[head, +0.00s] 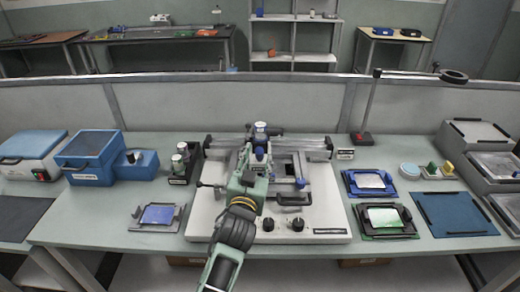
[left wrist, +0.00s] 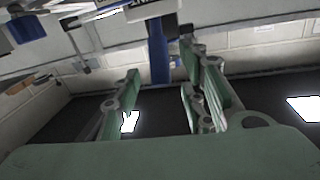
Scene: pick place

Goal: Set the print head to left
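The print station (head: 325,205) is a pale machine with a flat base in the middle of the table. A rail (head: 310,146) runs across its back. The print head (head: 261,130), white with blue parts, shows near the middle of that rail, partly hidden by my left arm. My left gripper (head: 258,157) is in front of it. In the left wrist view the green fingers of my left gripper (left wrist: 160,92) are apart. A blue upright post (left wrist: 157,48) shows between them, with gaps on both sides. I cannot tell whether it touches a finger. My right gripper is out of view.
A frame with a black handle (head: 292,199) lies right of my arm. A black holder with bottles (head: 182,163) stands close left of the station. Blue and green trays (head: 371,183) lie to the right. A lamp stand (head: 366,110) rises at the back right.

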